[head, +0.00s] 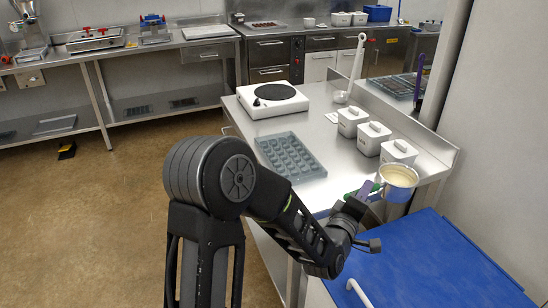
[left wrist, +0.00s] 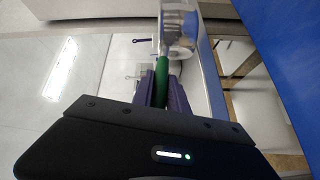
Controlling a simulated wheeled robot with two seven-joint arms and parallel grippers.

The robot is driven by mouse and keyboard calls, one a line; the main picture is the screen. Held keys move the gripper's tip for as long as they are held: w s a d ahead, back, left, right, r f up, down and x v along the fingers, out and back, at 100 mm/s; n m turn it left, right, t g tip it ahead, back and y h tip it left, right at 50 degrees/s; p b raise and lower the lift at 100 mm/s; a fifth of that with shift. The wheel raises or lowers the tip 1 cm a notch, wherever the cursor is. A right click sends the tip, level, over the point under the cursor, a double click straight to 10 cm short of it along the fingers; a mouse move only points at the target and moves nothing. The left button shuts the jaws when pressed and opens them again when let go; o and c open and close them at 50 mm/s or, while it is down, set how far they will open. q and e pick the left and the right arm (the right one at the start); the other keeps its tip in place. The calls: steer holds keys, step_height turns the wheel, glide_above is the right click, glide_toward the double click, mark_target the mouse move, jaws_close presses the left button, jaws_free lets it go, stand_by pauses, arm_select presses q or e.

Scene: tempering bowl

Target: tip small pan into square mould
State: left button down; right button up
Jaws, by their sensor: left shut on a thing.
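In the left wrist view the handle (left wrist: 161,80) runs between the purple fingers (left wrist: 163,92) to the pan (left wrist: 180,22). The square mould (head: 291,157), a grey tray with rows of cavities, lies on the table left of the pan, apart from it. My right gripper is not in view.
A white hotplate (head: 272,100) stands behind the mould. White lidded canisters (head: 373,138) line the right side, with a ladle (head: 355,68) behind them. A blue-topped surface (head: 430,265) is at front right. Bare table lies between mould and canisters.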

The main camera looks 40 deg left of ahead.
arm_select(q)
steer(key=s+a+r+n+g+y, duration=0.2)
steer(key=a+n+y, duration=0.1)
steer(key=a, duration=0.4)
steer(key=s+a+r+n+g+y+b, duration=0.1)
steer(key=s+a+r+n+g+y, duration=0.1)
steer(key=a+y, duration=0.3)
steer(key=s+a+r+n+g+y+b, duration=0.1)
steer(key=s+a+n+y, duration=0.3)
steer(key=a, duration=0.7)
steer(key=shift+s+r+g, duration=0.15)
steer(key=shift+r+g, duration=0.4)
steer(key=shift+g, duration=0.35)
steer(key=g+h+p, duration=0.1)
steer(key=p, duration=0.4)
steer(key=r+m+h+p, duration=0.1)
steer(key=p, duration=0.5)
steer(key=shift+w+a+g, duration=0.1)
steer(key=shift+w+g, duration=0.15)
steer(key=shift+g, duration=0.15)
